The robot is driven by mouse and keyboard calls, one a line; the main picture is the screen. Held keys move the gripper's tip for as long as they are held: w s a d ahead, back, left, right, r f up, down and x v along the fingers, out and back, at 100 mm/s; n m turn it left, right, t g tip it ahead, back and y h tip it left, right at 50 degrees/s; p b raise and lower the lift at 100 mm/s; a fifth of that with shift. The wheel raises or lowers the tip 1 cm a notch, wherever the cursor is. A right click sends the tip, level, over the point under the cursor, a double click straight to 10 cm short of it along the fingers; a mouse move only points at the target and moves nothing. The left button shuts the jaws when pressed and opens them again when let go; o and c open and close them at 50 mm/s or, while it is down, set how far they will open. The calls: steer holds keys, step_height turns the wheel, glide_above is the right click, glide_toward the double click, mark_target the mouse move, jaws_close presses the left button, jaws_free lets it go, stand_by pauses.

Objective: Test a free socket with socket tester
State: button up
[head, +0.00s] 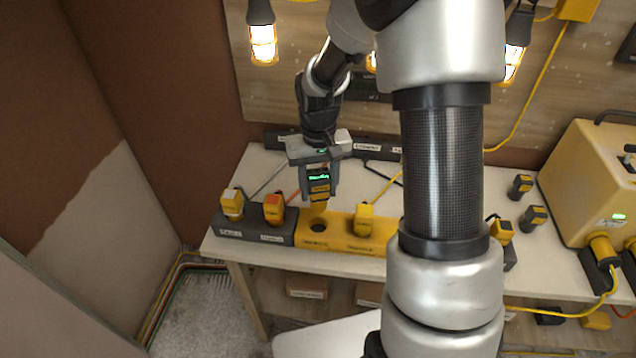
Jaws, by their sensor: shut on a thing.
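My gripper (319,181) is shut on the socket tester (319,186), a dark and yellow block with a lit green display. The tester is upright, just above a round open socket (318,223) in the yellow part of the socket strip (340,232). A yellow plug (364,219) sits in the yellow strip to the right. A yellow plug with a pale top (232,204) and one with an orange top (273,208) sit in the grey strip (255,234) to the left.
My arm hides the middle right of the bench (262,172). Loose dark and yellow adapters (520,186) lie to the right, near a large yellow power unit (590,190). Lit lamps (263,45) hang at the back. Cables cross the bench behind the strip.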

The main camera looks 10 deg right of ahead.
mark_target(319, 174)
steer(key=shift+f+b, duration=3)
steer(key=shift+f, duration=1.4)
steer(key=shift+f, duration=0.15)
steer(key=shift+f+b, duration=0.4)
steer(key=shift+b, duration=0.05)
steer(key=o, duration=1.3)
steer(key=shift+c, duration=0.2)
step_height(319, 174, up, 18)
steer(key=shift+f+p, duration=0.2)
steer(key=shift+p, duration=0.35)
steer(key=shift+r, duration=0.1)
